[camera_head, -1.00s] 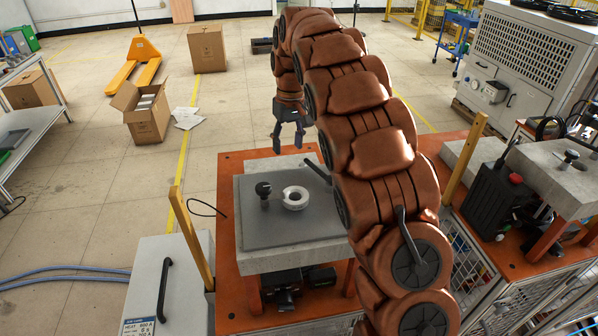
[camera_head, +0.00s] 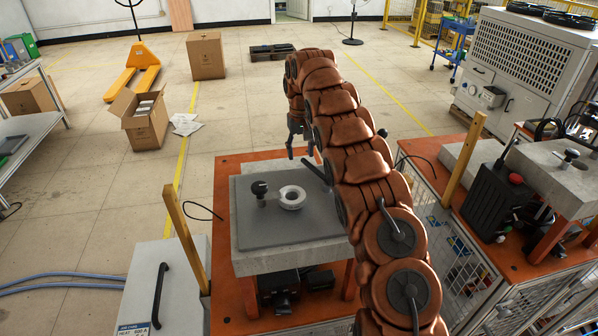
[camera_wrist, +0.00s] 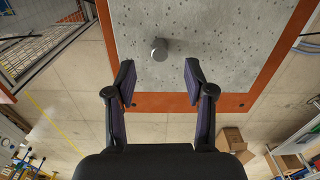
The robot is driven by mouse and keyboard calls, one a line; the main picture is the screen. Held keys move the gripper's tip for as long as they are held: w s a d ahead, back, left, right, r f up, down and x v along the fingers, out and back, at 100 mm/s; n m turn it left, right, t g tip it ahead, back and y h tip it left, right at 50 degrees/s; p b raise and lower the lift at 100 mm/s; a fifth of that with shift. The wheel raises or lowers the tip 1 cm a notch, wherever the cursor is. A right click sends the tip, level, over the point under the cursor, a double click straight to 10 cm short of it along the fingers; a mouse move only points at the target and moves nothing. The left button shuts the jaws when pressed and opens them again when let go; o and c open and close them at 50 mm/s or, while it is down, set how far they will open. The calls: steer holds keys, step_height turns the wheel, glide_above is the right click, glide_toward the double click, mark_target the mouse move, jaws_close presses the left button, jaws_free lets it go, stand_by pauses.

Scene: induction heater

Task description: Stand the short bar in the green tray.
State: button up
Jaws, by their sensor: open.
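My gripper (camera_head: 300,150) hangs fingers down near the back edge of the grey slab. In the wrist view its two fingers (camera_wrist: 161,82) are spread wide with nothing between them. A short grey cylinder (camera_wrist: 160,49), which may be the short bar, is on the speckled slab a little beyond the fingertips, apart from them. I cannot tell its full length from this angle. I cannot pick it out in the head view, where my arm covers part of the slab. I cannot make out a green tray for certain in either view.
The concrete slab (camera_head: 290,262) rests on an orange table (camera_head: 228,290). A dark rod (camera_head: 314,170) lies close to my arm. Yellow posts (camera_head: 187,238) flank the slab.

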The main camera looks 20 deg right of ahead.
steer(key=shift+f+p, duration=0.35)
steer(key=shift+f, duration=0.7)
steer(key=f+p, duration=0.1)
steer(key=f, duration=0.1)
steer(key=f+p, duration=0.1)
steer(key=f, duration=0.1)
steer(key=shift+w+d+p, duration=0.15)
steer(key=shift+w+p, duration=0.25)
steer(key=shift+f, duration=0.55)
jaws_close()
